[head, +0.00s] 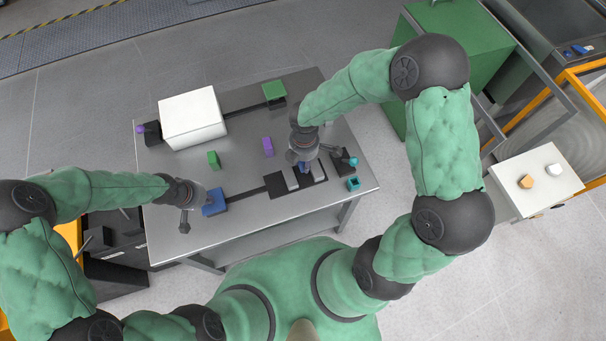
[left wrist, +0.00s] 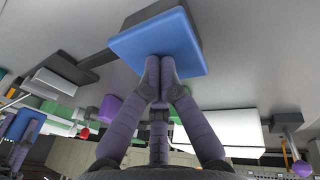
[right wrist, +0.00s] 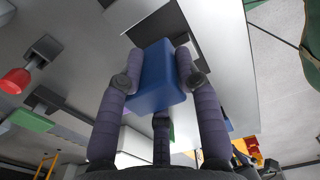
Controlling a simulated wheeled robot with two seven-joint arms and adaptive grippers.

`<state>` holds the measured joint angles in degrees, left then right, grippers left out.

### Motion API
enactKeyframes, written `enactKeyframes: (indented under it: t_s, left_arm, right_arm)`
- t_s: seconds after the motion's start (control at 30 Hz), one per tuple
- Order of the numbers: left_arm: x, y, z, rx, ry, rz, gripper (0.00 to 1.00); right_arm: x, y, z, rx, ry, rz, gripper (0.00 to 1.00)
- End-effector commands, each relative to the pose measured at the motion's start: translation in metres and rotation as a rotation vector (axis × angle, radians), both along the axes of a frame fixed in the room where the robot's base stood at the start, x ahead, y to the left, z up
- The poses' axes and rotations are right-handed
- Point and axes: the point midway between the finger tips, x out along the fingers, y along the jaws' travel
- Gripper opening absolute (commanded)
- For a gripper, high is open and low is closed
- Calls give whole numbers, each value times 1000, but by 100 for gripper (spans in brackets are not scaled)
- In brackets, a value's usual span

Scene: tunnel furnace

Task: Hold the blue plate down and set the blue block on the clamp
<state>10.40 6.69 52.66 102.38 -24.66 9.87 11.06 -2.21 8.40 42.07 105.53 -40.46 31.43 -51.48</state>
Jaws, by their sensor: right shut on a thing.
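The blue plate (head: 215,202) sits at the table's front left edge, at the end of a dark bar; it also shows in the left wrist view (left wrist: 150,42). My left gripper (head: 203,197) has its fingers together, with the tips at the plate's near edge. The blue block (right wrist: 158,75) is between the fingers of my right gripper (right wrist: 153,72), which is shut on it. In the head view the blue block (head: 304,168) is above or at the dark clamp (head: 276,187) with grey jaws. Whether the block touches the clamp is hard to tell.
A white box (head: 192,118) stands at the back left. A green block (head: 213,159), a purple block (head: 267,146) and a green plate (head: 274,91) are on the table. A teal hollow cube (head: 354,183) lies right of the clamp. The table's middle has free room.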

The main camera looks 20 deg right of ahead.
Motion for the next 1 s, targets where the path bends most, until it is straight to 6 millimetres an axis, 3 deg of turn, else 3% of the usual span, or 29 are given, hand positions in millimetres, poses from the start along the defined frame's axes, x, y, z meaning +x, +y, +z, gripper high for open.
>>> enactKeyframes:
  t_s: [1.0]
  left_arm:
    - [-2, -1, -1, -1, 5, -1, 0]
  right_arm:
    - [-1, 0, -44, 0, 2, 0, 0]
